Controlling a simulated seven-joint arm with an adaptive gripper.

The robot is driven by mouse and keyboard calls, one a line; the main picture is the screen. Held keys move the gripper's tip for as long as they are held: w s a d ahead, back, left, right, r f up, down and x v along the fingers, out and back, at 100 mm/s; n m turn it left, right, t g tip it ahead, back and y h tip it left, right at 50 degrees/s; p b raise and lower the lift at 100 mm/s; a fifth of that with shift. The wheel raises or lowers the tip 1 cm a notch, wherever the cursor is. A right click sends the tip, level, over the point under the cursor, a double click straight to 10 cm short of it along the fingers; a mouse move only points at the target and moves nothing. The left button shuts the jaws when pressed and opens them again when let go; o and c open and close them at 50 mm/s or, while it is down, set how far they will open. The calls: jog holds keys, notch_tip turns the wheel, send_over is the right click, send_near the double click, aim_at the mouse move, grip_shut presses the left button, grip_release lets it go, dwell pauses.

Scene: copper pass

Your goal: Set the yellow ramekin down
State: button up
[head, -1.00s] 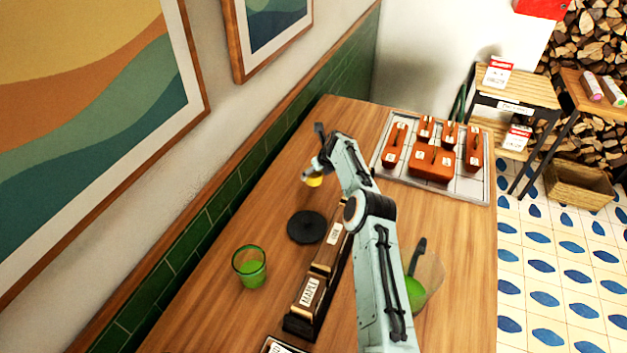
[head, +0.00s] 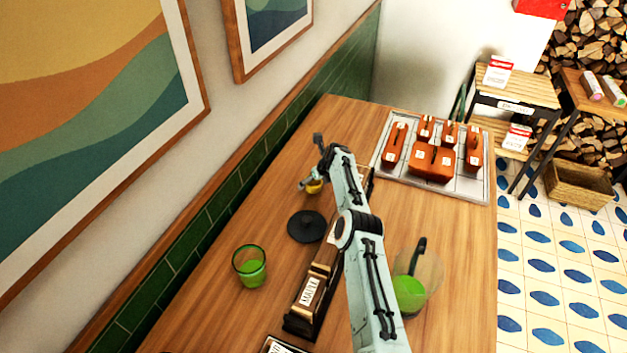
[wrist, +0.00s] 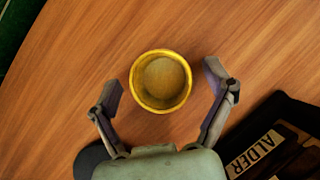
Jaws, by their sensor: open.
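The yellow ramekin (wrist: 161,108) stands upright on the wooden table (wrist: 60,110), and its inside looks empty in the wrist view. My gripper (wrist: 165,84) is open around it, with one finger on each side and a gap between each finger and the rim. In the head view the ramekin (head: 314,187) is near the wall side of the table, partly hidden by my gripper (head: 311,183).
A black disc (head: 306,226) and a dark labelled rack (head: 308,297) are close by. A glass of green liquid (head: 250,268) and a clear vessel of green liquid (head: 410,292) stand nearer. A tray (head: 468,190) with orange-brown labelled pieces lies at the far right.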

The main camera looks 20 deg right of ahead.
jog(key=shift+r, duration=0.15)
jog(key=shift+s+d+r, duration=0.15)
jog(key=shift+s+r, duration=0.05)
jog(key=shift+r, duration=0.3)
jog(key=a+v, duration=0.1)
jog(key=v, duration=1)
jog(key=s+a+r+n+g, duration=0.2)
jog(key=s+a+r+n, duration=0.5)
jog(key=s+n, duration=0.25)
jog(key=s+a+r+n+g, duration=0.1)
jog(key=s+a+r+n, duration=0.5)
jog(key=s+a+n, duration=0.3)
jog(key=s+a+n+g, duration=0.1)
jog(key=s+a+n, duration=0.1)
jog(key=s+n, duration=0.6)
jog(key=s+a+n+g, duration=0.1)
jog(key=s+n, duration=0.7)
jog(key=s, duration=0.8)
jog(key=shift+s+a+g, duration=0.35)
jog(key=shift+g, duration=0.15)
jog(key=shift+n, duration=0.25)
